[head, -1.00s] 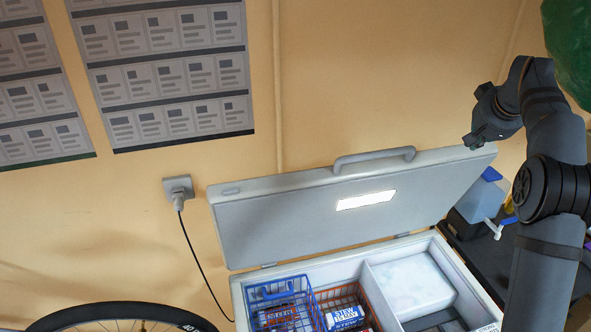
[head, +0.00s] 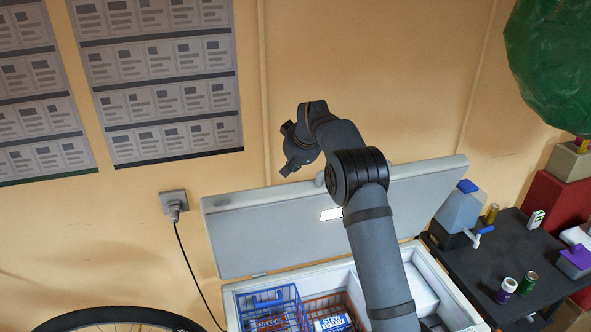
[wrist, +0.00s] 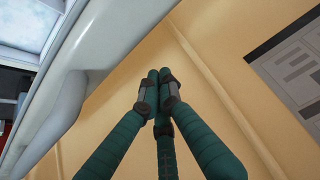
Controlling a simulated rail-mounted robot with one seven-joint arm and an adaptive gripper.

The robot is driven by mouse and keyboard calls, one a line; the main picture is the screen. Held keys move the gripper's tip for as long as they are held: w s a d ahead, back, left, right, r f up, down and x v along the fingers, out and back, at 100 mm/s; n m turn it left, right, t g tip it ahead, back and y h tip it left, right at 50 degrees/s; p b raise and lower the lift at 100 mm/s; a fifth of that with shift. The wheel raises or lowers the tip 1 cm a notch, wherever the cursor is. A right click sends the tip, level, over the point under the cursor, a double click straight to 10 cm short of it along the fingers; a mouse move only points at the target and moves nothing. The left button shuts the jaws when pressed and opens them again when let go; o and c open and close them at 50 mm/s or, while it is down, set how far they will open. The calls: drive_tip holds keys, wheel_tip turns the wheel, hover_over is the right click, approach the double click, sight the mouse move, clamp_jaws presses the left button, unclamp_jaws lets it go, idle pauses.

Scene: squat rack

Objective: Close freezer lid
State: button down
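The freezer lid (head: 260,230) stands open, tilted up near the wall behind the freezer (head: 460,300). My arm crosses in front of its middle and hides most of its handle (head: 319,179). The lid (wrist: 125,35) and its grey handle (wrist: 62,118) also show at the left of the wrist view. My gripper (head: 288,165) is by the lid's top edge, left of the handle in the head view. In the wrist view its green fingers (wrist: 160,78) come together at the tips, with nothing between them. They look apart from the handle.
A blue basket (head: 270,308) and a red basket (head: 335,312) sit inside the freezer. A dark table (head: 480,265) with a water jug (head: 460,208) and cans stands at the right. A wall socket (head: 174,204) is left of the lid; a wheel is at the lower left.

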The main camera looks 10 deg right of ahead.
drive_tip(key=shift+s+f, duration=0.1)
drive_tip(key=shift+s, duration=1)
drive_tip(key=shift+s+f, duration=0.3)
drive_tip(key=shift+s, duration=0.05)
drive_tip(key=shift+s, duration=0.1)
